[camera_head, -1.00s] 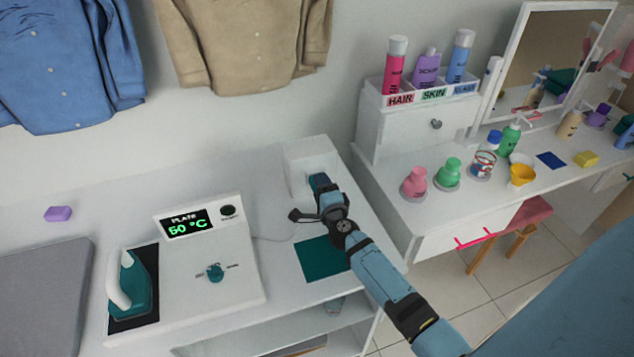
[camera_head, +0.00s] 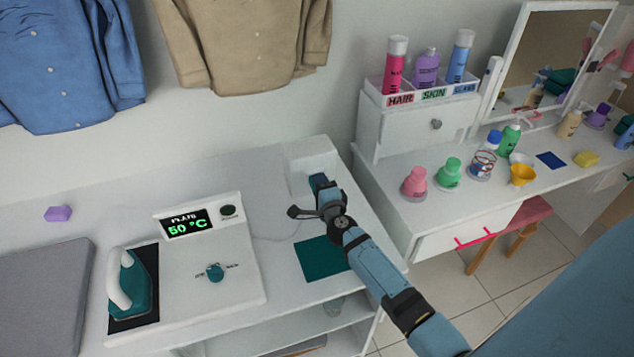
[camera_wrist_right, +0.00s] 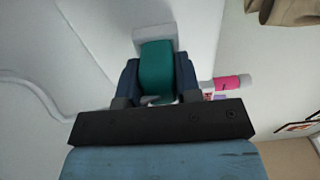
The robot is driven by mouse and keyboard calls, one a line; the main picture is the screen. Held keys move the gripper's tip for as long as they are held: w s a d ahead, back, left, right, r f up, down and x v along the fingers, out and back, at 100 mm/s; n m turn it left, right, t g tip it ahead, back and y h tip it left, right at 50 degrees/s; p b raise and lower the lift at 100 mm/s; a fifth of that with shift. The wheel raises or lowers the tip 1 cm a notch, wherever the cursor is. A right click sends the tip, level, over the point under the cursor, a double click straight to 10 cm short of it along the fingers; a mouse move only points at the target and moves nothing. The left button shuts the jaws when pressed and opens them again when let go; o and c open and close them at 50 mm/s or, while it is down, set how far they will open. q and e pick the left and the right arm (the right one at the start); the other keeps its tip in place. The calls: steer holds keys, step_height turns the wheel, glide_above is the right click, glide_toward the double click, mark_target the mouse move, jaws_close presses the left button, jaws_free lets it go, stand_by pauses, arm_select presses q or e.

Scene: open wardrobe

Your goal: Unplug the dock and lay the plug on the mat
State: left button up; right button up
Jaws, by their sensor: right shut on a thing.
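The teal plug (camera_wrist_right: 157,70) sits between the fingers of my right gripper (camera_wrist_right: 158,88) in the right wrist view. The gripper is shut on it. The plug's far end meets a white socket housing (camera_wrist_right: 152,34); I cannot tell how deep it sits. In the head view my right gripper (camera_head: 319,182) is at the front of the white socket block (camera_head: 312,160), and the fingers mostly hide the plug. The dark teal mat (camera_head: 318,262) lies bare on the counter below the gripper. The dock (camera_head: 240,275) stands to the left, its display reading 50 °C. My left gripper is not in view.
A teal and white iron (camera_head: 130,284) stands on the dock's dark plate. A pale cord (camera_head: 275,240) runs from the dock towards the socket. A purple block (camera_head: 58,214) and grey pad (camera_head: 40,295) lie left. A vanity (camera_head: 395,215) with bottles stands right.

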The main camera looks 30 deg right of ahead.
steer(key=shift+p+v, duration=0.35)
steer(key=shift+v, duration=1)
stand_by(1.0)
steer(key=shift+v, duration=1.9)
